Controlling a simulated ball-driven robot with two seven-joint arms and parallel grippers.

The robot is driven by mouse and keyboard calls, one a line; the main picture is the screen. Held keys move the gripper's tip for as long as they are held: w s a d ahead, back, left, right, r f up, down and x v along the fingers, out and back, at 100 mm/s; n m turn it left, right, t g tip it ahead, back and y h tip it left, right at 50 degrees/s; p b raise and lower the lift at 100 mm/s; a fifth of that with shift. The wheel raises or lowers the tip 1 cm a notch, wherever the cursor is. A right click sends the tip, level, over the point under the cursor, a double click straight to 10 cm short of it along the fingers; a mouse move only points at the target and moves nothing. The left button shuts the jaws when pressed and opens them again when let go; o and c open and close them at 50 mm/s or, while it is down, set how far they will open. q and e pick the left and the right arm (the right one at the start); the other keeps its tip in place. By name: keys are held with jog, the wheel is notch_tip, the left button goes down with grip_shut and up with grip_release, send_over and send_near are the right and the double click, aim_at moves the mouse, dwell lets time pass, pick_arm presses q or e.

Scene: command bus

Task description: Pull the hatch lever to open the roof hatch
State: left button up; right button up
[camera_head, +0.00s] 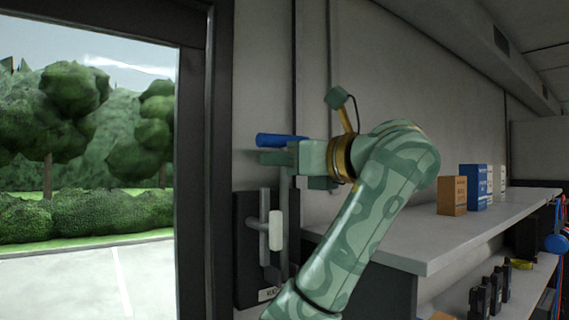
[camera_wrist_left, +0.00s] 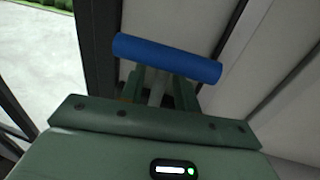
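The hatch lever shows as a blue cylindrical handle (camera_head: 280,140) beside the door frame, on the wall side. In the left wrist view the blue handle (camera_wrist_left: 165,58) lies crosswise just beyond my fingertips, with a pale grey stem (camera_wrist_left: 157,88) running back from it. My left gripper (camera_head: 268,157) is right at the handle, just below it in the head view. In the wrist view its two fingers (camera_wrist_left: 160,88) stand apart on either side of the stem, seemingly open; contact cannot be made out. The roof hatch and my right gripper are not in view.
Below the handle, a dark wall panel (camera_head: 247,265) carries a grey lever with a white grip (camera_head: 276,230). A shelf (camera_head: 440,237) on the right holds orange, blue and white boxes. A large window or door opening lies left of the dark frame (camera_head: 220,120).

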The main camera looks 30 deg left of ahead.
pick_arm(q)
grip_shut()
jog(key=s+d+f+n+y+b, duration=0.1)
jog(key=s+d+y+b, duration=0.1)
jog(key=d, duration=0.3)
jog(key=s+d+f+n+y+b, duration=0.1)
jog(key=s+d+f+y+b, duration=0.1)
jog(key=d+y, duration=0.2)
jog(key=shift+d+f+y+b, duration=0.3)
jog(key=shift+d+y, duration=0.1)
jog(key=shift+d, duration=0.2)
jog(key=shift+s, duration=0.1)
